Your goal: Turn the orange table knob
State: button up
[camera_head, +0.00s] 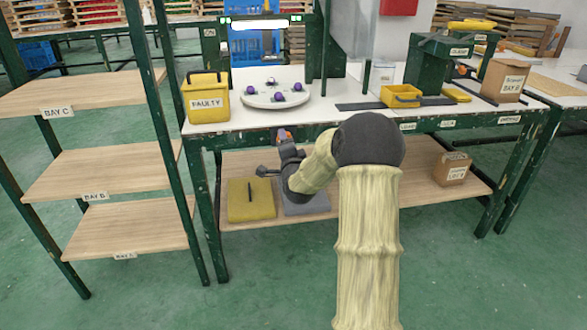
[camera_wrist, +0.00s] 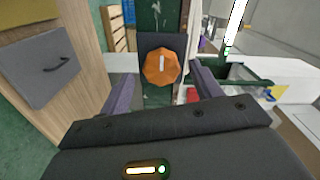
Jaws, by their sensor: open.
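The orange knob (camera_wrist: 161,68) is faceted, with a short white mark upright in the picture, on a dark plate in the wrist view. In the head view a small part of the knob (camera_head: 284,134) shows under the table's front edge, just above my gripper (camera_head: 288,147). In the wrist view my gripper (camera_wrist: 163,80) is open, one dark finger at each side of the picture below the knob. The knob appears between and beyond the fingertips. I see no contact, and the exact gap is hard to judge.
The table (camera_head: 340,95) carries a yellow FAULTY bin (camera_head: 206,104) and a round white tray (camera_head: 260,101) with purple pieces. A wooden shelf rack (camera_head: 104,163) stands at left.

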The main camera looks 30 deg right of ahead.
jog(key=p+v, duration=0.2)
jog(key=v, duration=1.3)
jog(key=shift+p, duration=0.3)
jog(key=shift+w, duration=0.1)
jog(key=s+a+f+n+g+y+p, duration=0.1)
jog(key=s+a+f+n+g+y, duration=0.15)
jog(key=a+n, duration=0.25)
jog(key=s+a+f+n+g+y+p, duration=0.1)
jog(key=s+a+n+g, duration=0.1)
jog(key=a+n+g, duration=0.2)
jog(key=s+a+n+g+y+p, duration=0.1)
jog(key=s+a+n+g, duration=0.3)
jog(key=s, duration=0.4)
jog(key=s+a+n+g+y+p, duration=0.1)
jog(key=s+a+n+g+p, duration=0.15)
jog(key=s+n+g, duration=0.4)
notch_tip(320, 180, up, 38)
jog(key=s+m+t+p, duration=0.1)
jog(key=t+p, duration=0.1)
jog(key=p, duration=3.5)
jog(key=shift+s, duration=0.4)
